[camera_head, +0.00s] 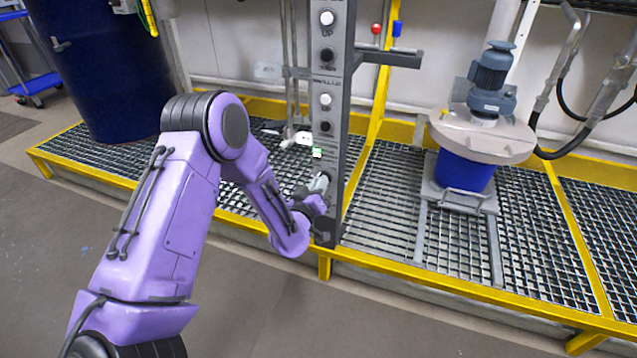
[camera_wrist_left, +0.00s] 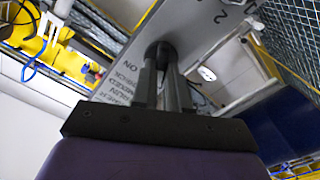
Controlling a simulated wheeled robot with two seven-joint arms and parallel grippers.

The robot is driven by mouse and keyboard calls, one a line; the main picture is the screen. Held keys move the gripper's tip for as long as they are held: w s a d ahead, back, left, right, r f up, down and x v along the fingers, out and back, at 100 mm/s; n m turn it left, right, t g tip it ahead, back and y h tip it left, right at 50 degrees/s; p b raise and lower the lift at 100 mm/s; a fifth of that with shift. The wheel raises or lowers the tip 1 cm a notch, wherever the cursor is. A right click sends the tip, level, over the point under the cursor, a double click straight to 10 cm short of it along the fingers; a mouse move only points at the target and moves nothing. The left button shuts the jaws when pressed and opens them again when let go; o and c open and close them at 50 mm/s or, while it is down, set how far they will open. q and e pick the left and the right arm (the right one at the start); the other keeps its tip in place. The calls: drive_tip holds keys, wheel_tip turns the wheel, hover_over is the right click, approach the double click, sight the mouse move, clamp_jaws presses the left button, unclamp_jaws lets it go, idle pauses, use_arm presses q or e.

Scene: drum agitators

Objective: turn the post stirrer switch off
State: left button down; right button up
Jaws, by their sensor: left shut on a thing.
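The grey post (camera_head: 333,120) stands upright on the yellow-edged grating, with a column of buttons and a small lit green spot on its face. My left gripper (camera_head: 322,184) reaches the lower part of the post from the left. In the left wrist view my left gripper (camera_wrist_left: 162,75) has its two fingers shut around a dark round switch knob (camera_wrist_left: 160,52) on the labelled metal plate (camera_wrist_left: 195,30). The word ON is readable beside the knob. The head view hides most of the switch behind the gripper. My right gripper is not in view.
A blue drum (camera_head: 100,65) stands at the left. A blue bucket with a lid and motor (camera_head: 490,78) stands right of the post. A grey bracket (camera_head: 395,58) sticks out to the right of the post. The floor in front of the grating is clear.

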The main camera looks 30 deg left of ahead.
use_arm(q)
drive_tip(key=shift+n, duration=0.9)
drive_tip(key=shift+s+f, duration=0.1)
drive_tip(key=c, duration=1.1)
unclamp_jaws()
drive_tip(key=shift+c, duration=0.2)
drive_tip(key=p+v, duration=0.1)
drive_tip(key=v, duration=0.9)
drive_tip(key=shift+s, duration=0.25)
drive_tip(key=shift+d, duration=0.1)
